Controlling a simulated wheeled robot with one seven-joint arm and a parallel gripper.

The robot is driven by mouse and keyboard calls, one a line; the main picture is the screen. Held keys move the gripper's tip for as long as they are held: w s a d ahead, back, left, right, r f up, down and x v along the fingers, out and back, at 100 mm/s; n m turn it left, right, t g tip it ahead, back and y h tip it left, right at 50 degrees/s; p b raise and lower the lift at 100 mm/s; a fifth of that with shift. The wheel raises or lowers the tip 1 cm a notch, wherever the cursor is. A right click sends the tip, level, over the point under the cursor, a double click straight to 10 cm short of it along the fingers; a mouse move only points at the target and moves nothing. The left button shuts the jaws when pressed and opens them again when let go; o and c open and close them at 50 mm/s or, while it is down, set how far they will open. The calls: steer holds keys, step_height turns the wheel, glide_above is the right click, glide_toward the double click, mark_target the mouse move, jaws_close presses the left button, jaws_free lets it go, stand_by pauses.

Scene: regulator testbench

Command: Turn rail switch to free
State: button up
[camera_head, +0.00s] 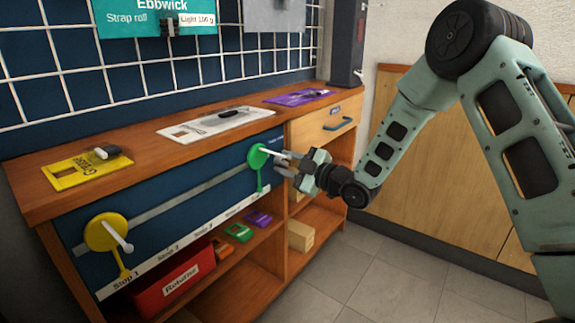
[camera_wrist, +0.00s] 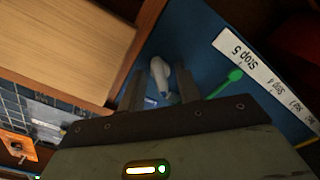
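A green round switch (camera_head: 257,157) with a white lever (camera_head: 272,153) and a green pointer hanging down sits at the right end of a grey rail (camera_head: 180,196) on the blue front panel. A yellow round switch (camera_head: 106,232) with its own white lever and downward pointer sits near the rail's left end, by "Stop 1". Neither is visibly labelled as the rail switch. My gripper (camera_head: 283,166) is at the green switch's lever. In the wrist view, the white lever (camera_wrist: 159,70) shows between the spread fingers, with gaps beside it. The green pointer (camera_wrist: 234,76) points at the "Stop 5" strip.
A wooden counter (camera_head: 60,202) above holds yellow (camera_head: 80,172), white (camera_head: 205,126) and purple (camera_head: 290,97) plates. A red Returns bin (camera_head: 170,285) and small coloured blocks stand below. The tiled floor ahead is clear.

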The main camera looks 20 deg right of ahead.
jaws_close()
steer(key=shift+m+p, duration=0.3)
steer(key=shift+m, duration=0.1)
steer(key=m+p, duration=0.2)
steer(key=m, duration=0.1)
steer(key=shift+r+m+p, duration=0.1)
steer(key=shift+m+p, duration=0.2)
steer(key=shift+p, duration=0.1)
steer(key=m+p, duration=0.3)
steer(key=m, duration=0.1)
steer(key=shift+m, duration=0.3)
steer(key=m+p, duration=0.3)
steer(key=m, duration=0.1)
steer(key=shift+s, duration=0.1)
steer(key=m+p, duration=0.2)
steer(key=m, duration=0.2)
steer(key=shift+m, duration=0.3)
steer(key=shift+f+m+p, duration=0.2)
steer(key=shift+m+p, duration=0.1)
steer(key=shift+p, duration=0.05)
